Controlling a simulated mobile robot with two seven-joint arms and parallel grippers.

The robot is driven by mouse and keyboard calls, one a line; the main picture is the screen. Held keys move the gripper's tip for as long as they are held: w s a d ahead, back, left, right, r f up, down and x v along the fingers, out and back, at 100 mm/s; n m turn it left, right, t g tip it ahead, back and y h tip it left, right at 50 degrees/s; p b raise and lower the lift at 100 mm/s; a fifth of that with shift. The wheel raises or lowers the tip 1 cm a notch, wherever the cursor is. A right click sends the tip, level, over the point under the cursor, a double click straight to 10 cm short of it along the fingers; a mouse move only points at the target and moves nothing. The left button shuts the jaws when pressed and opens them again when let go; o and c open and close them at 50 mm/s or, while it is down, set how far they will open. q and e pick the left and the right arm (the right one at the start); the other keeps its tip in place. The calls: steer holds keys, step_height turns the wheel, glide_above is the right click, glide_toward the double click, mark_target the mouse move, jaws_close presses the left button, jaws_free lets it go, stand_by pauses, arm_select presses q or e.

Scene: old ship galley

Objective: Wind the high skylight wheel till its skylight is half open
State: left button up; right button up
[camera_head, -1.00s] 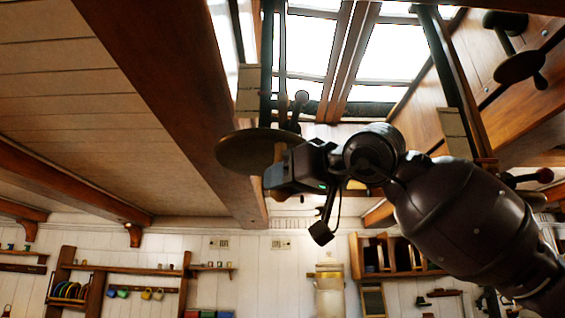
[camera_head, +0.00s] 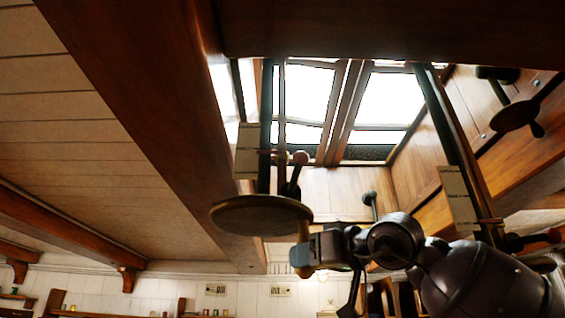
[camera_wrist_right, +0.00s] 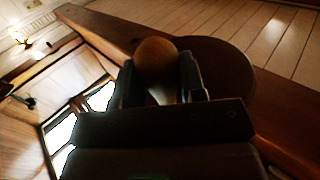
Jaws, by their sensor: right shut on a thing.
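The wheel in my grip (camera_head: 260,215) is a dark round disc hanging high at centre left in the head view, below a dark upright rod. Its disc also shows behind the knob in the wrist view (camera_wrist_right: 222,70). My right gripper (camera_head: 301,256) is shut on the wheel's brown handle (camera_head: 304,232), whose round end sits between the fingers in the wrist view (camera_wrist_right: 156,58). The skylight has a left pane (camera_head: 308,92) and a right pane (camera_head: 388,100), both bright. How far either is open is unclear. My left gripper is out of view.
A pale marked plate (camera_head: 247,150) stands by the left rod, another (camera_head: 458,195) by the right rod. A thick beam (camera_head: 150,110) runs close left of the held wheel. Shelves line the far wall below.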

steer(key=w+a, duration=0.2)
steer(key=w, duration=0.7)
steer(key=shift+a, duration=0.15)
